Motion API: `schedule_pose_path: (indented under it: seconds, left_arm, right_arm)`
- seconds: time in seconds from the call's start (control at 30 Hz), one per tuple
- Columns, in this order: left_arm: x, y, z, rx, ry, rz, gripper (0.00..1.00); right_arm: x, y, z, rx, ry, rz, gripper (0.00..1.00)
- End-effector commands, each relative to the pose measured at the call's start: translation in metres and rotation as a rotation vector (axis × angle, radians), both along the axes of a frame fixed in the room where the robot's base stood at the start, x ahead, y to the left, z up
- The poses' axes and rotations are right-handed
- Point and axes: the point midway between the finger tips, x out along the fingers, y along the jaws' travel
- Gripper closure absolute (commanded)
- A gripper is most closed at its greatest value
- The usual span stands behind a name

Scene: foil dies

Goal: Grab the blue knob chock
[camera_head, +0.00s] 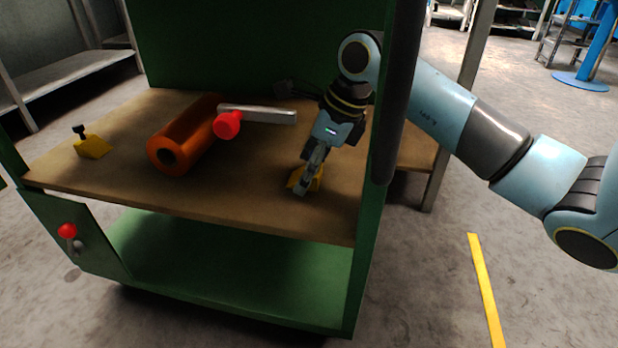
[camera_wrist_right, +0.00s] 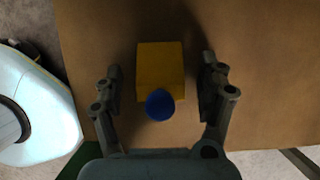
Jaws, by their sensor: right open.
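The blue knob chock is a yellow block (camera_wrist_right: 160,62) with a round blue knob (camera_wrist_right: 160,104), seen in the right wrist view. It sits on the brown bench top between the spread fingers of my right gripper (camera_wrist_right: 160,90), with a gap on both sides. In the head view the yellow chock (camera_head: 317,184) is partly hidden behind my right gripper (camera_head: 304,180), which points down at it; the blue knob is hidden there. My right gripper is open and empty. My left gripper is not in view.
A second yellow chock (camera_head: 92,147) with a black knob stands at the bench's left. A green post (camera_head: 362,240) stands right of the chock. The front-middle bench top is clear.

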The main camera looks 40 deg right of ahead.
Motion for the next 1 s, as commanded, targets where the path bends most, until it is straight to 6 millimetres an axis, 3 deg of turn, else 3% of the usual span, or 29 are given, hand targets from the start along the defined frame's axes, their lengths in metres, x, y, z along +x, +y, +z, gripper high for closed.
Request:
schedule_pose_path:
  seconds: [0.2,0.67,1.0]
  left_arm:
    - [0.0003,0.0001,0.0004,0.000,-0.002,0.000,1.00]
    - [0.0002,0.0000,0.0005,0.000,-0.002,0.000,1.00]
    - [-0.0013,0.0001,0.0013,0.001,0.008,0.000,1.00]
  right_arm:
    - [0.0002,0.0001,0.0007,0.000,-0.001,0.000,0.28]
    - [0.0000,0.0001,0.0006,0.001,-0.001,0.000,0.87]
    - [0.0002,0.0001,0.0031,0.000,-0.001,0.001,0.87]
